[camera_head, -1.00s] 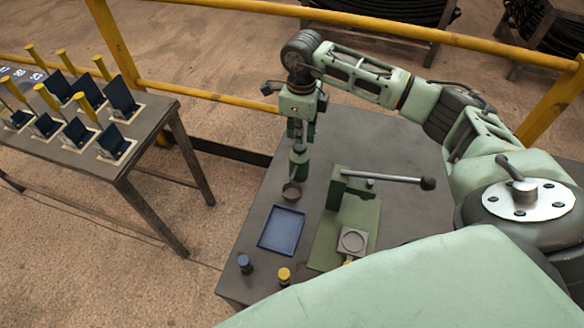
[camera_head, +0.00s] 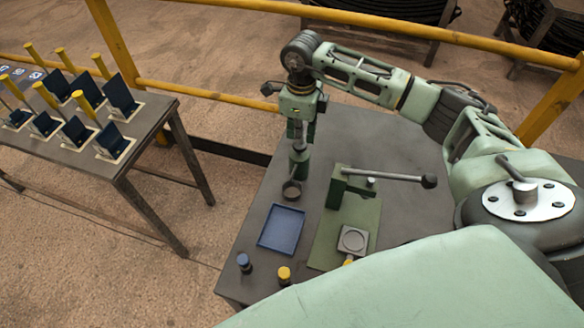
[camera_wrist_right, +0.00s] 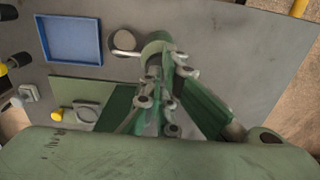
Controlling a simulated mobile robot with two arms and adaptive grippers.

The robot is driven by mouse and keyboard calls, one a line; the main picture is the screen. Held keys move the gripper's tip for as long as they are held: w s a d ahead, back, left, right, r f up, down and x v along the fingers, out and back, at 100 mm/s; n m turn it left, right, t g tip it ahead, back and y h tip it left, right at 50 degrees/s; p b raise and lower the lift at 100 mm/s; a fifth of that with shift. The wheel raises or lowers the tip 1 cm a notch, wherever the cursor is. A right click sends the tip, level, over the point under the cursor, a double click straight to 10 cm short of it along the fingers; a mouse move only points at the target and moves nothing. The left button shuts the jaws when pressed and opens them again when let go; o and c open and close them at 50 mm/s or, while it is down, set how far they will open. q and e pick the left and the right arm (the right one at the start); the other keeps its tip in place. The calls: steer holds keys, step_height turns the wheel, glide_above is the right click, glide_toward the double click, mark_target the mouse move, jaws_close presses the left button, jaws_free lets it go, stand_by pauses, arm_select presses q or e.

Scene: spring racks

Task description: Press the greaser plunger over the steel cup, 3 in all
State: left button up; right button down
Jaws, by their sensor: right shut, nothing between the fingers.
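The green greaser (camera_head: 299,162) stands upright on the dark table, close behind the small steel cup (camera_head: 291,190). My right gripper (camera_head: 297,136) points down directly over the greaser's top, shut with nothing held. The gripper hides the plunger, so I cannot tell how far down it is or whether the fingers touch it. In the right wrist view, my closed fingers (camera_wrist_right: 158,104) are in line with the greaser (camera_wrist_right: 157,46), and the cup (camera_wrist_right: 124,42) is to its left. My left gripper is out of view.
A blue tray (camera_head: 281,230) lies in front of the cup. A green press with a long lever (camera_head: 390,178) stands to the right. The table's back right is clear. A yellow rail (camera_head: 420,40) runs behind.

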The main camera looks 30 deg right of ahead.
steer(key=shift+s+f+b, duration=0.1)
steer(key=shift+f+b, duration=1)
steer(key=shift+f, duration=0.35)
steer(key=shift+r, duration=0.2)
steer(key=shift+r+p, duration=1)
steer(key=shift+r, duration=0.6)
steer(key=shift+f, duration=0.15)
steer(key=shift+f+b, duration=1.45)
steer(key=shift+f, duration=0.15)
steer(key=shift+r, duration=0.2)
steer(key=shift+r+p, duration=0.95)
steer(key=shift+r, duration=0.6)
